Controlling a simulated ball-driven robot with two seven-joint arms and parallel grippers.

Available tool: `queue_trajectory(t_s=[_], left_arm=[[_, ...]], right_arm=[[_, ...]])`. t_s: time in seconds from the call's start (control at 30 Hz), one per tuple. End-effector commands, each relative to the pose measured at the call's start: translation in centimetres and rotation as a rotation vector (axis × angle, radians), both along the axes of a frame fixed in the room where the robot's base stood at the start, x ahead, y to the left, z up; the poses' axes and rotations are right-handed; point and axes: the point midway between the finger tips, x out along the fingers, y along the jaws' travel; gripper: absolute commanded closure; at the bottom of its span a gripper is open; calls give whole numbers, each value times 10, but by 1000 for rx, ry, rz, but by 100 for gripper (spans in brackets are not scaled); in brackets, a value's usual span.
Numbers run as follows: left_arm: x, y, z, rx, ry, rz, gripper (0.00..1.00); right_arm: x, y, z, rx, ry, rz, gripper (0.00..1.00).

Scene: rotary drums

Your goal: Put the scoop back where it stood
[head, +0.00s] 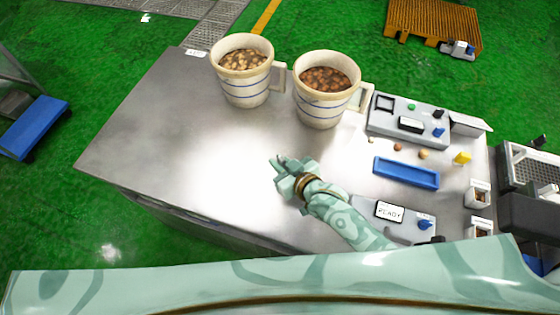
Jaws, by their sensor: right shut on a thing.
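My right gripper (279,168) is over the middle of the steel table, in front of the two tubs. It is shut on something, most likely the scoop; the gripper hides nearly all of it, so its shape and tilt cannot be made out. No other scoop shows clearly in the head view. One cream tub with blue bands (245,88) holds light brown pieces. A second such tub (321,108), to its right, holds darker reddish-brown pieces. Both have side handles. My left gripper is not in view.
A blue tray (406,173) lies at the table's right, between a grey control panel (408,132) and a unit reading READY (390,211). Small coloured pieces lie around it. A dark machine (530,200) stands at far right. The steel table's (165,140) left half is clear.

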Motion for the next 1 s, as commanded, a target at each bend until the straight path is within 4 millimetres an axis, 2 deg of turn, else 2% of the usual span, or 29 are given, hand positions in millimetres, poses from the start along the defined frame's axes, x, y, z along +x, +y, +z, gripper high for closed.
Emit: queue_trajectory(t_s=[0.4,0.43,0.5,0.7,0.8,0.9,1.0], left_arm=[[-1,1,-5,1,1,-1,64],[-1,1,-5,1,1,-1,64],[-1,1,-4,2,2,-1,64],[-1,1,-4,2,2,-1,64],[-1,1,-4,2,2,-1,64],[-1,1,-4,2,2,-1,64],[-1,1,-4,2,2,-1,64]], right_arm=[[0,0,-7,1,-1,0,100],[0,0,-6,1,-2,0,78],[0,0,-6,1,-1,0,60],[0,0,-6,1,-1,0,60],[0,0,-7,0,0,0,33],[0,0,-6,0,0,0,9],[0,0,-7,0,0,0,9]])
